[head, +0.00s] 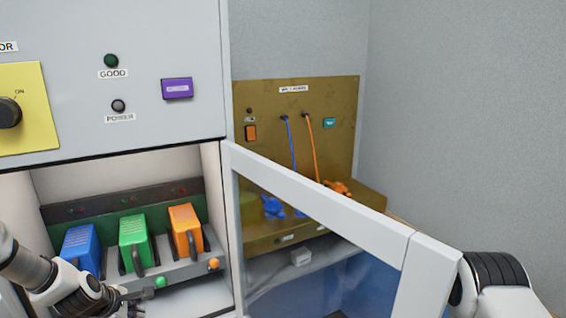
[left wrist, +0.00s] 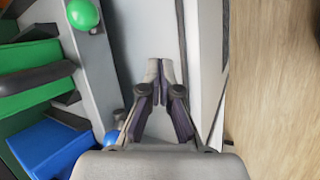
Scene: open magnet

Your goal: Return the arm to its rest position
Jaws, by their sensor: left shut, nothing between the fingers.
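My left arm comes in from the lower left of the head view, and my left gripper (head: 136,296) is low in front of the open compartment. It also shows in the left wrist view (left wrist: 160,72), where its fingers are together at the tips with nothing between them. The gripper is below the blue block (head: 81,248) and green block (head: 134,242) and apart from them. An orange block (head: 186,230) stands to their right. A white and black link of my right arm shows at the lower right; its gripper is out of view.
A glass door with a white frame (head: 330,195) stands open at the compartment's right. Green (head: 160,282) and orange (head: 213,264) knobs stick out of the grey ledge below the blocks. Behind the door is a brown panel (head: 335,110) with blue and orange cables.

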